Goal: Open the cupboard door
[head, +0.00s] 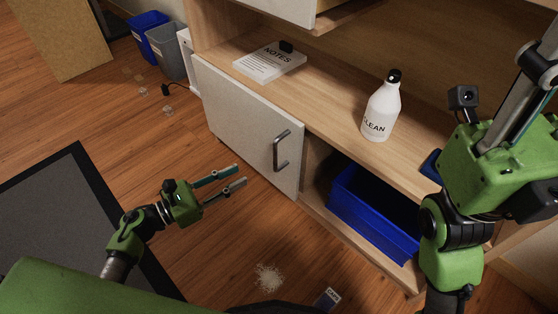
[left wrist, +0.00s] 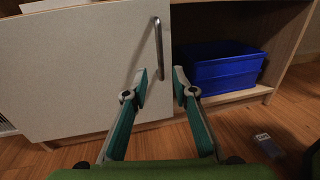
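The cupboard door (head: 245,128) is a light grey panel at the lower left of the wooden cupboard, and it looks closed. Its dark metal handle (head: 281,151) stands upright near the door's right edge. In the left wrist view the door (left wrist: 75,75) fills the left side and the handle (left wrist: 158,47) is just beyond the fingertips. My left gripper (head: 242,177) is open and empty, in front of the door and apart from the handle. It also shows in the left wrist view (left wrist: 160,88). My right arm is at the right of the head view; its fingers are hidden.
A blue bin (head: 372,212) sits in the open compartment right of the door. White debris (head: 268,277) and a small box (head: 327,298) lie on the floor. Floor before the door is clear.

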